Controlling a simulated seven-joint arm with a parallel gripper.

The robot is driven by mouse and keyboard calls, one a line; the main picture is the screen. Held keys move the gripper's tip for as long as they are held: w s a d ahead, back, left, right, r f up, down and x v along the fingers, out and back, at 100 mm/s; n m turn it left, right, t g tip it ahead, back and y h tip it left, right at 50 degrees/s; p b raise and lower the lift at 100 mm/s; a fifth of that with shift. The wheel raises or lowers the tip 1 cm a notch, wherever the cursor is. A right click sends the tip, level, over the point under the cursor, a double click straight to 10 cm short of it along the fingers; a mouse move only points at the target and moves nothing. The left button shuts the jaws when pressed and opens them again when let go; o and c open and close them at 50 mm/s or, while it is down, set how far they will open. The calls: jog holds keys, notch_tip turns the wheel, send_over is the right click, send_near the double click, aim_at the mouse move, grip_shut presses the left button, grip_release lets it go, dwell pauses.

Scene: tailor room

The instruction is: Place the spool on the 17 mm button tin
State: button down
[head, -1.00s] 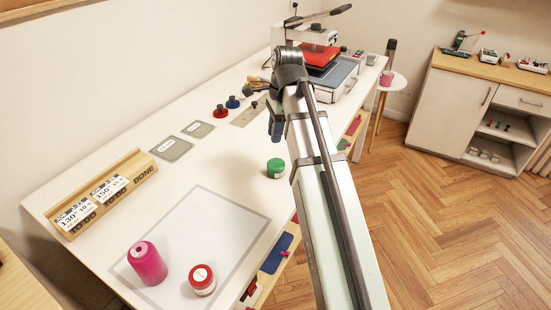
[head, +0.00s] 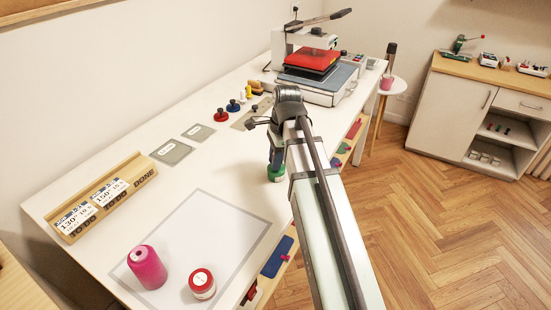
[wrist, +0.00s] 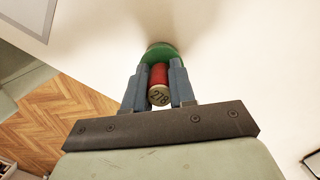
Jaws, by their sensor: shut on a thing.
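My gripper (head: 276,158) is shut on a small red spool (wrist: 159,75); its pale end marked 278 faces the camera in the wrist view. The spool is upright between the fingers, directly over a green tin (head: 276,175). The green tin (wrist: 164,50) shows beyond the fingertips in the wrist view. I cannot tell whether the spool touches its lid. A red tin with a pale label (head: 202,283) stands at the table's front; its writing is too small to read.
A pink thread cone (head: 147,268) stands near the red tin on the grey-edged mat (head: 215,225). A wooden card rack (head: 105,195) is at the left. Red (head: 221,115) and blue (head: 233,106) knobbed items and a heat press (head: 318,65) are farther back.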

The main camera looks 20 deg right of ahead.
jog(key=shift+f, duration=0.1)
jog(key=c, duration=0.9)
grip_release()
jog(key=r, duration=0.4)
jog(key=d+r, duration=0.1)
jog(key=r, duration=0.7)
jog(key=shift+d, duration=0.4)
jog(key=shift+w, duration=0.1)
